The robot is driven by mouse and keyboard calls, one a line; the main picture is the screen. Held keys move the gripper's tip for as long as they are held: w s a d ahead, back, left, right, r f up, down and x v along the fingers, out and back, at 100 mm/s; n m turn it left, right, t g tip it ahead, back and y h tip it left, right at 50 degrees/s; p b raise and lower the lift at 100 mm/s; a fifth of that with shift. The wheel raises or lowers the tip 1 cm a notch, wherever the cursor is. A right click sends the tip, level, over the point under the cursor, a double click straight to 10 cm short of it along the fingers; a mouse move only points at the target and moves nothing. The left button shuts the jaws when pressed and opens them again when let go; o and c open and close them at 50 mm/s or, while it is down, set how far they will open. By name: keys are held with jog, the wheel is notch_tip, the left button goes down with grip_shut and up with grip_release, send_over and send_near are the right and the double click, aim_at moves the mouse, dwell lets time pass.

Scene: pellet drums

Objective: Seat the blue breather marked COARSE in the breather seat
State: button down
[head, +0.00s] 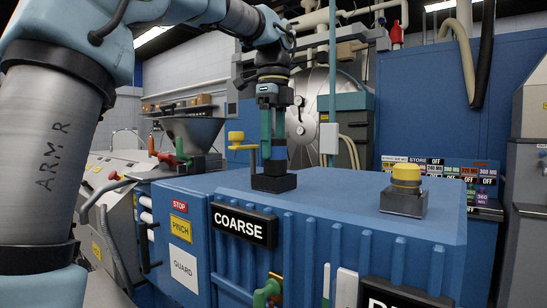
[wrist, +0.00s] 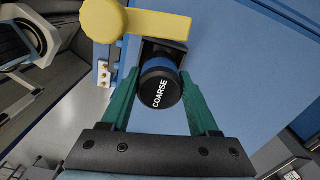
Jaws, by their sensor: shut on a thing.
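The blue breather (wrist: 160,85) has a black cap marked COARSE and a blue band. My gripper (wrist: 158,100) has its green fingers shut on it from both sides. In the head view my gripper (head: 273,140) points down over the black square breather seat (head: 273,183) on the blue drum housing, behind the COARSE sign (head: 243,224). The breather's blue part (head: 279,157) shows between the fingers, just above the seat. The seat also shows beyond the breather in the wrist view (wrist: 178,50). The breather's lower end is hidden, so I cannot tell how deep it sits.
A yellow lever (head: 240,146) stands close to the left of the seat; its arm (wrist: 150,20) reaches near the seat in the wrist view. A yellow-capped breather (head: 406,176) stands on a grey block at the right. The housing top between them is clear.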

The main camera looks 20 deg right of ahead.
jog(key=shift+f, duration=1.25)
jog(key=shift+c, duration=0.7)
grip_release()
jog(key=shift+f, duration=0.1)
notch_tip(320, 180, up, 12)
jog(key=shift+r+p, duration=0.15)
jog(key=shift+p, duration=0.25)
